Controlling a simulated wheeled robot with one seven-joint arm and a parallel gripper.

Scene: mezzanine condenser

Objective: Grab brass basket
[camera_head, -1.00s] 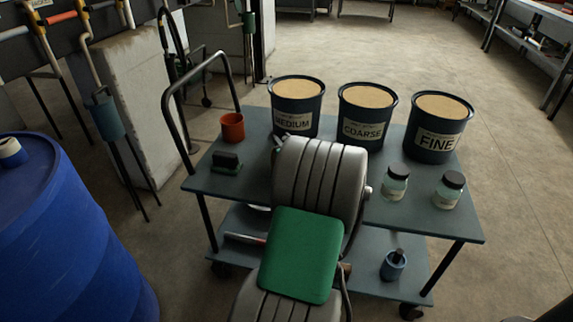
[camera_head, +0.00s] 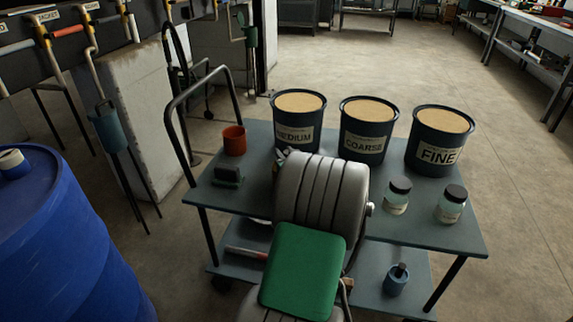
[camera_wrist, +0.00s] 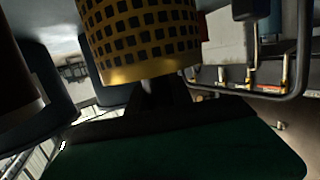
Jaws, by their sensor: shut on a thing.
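The brass basket (camera_wrist: 140,38), a gold cylinder with rows of dark square holes, fills the top middle of the wrist view. My gripper (camera_wrist: 162,92) is shut on it at its near lower edge; the fingertips are partly hidden by the basket. The basket's upper part is cut off by the frame. In the head view my grey and green arm covers the gripper and the basket.
A blue-grey cart (camera_head: 425,232) carries tubs labelled MEDIUM (camera_head: 294,134), COARSE (camera_head: 363,145) and FINE (camera_head: 438,155), an orange cup (camera_head: 234,141), a dark green block (camera_head: 228,176) and two jars (camera_head: 397,196). A blue barrel (camera_head: 62,245) stands left. Open floor lies right.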

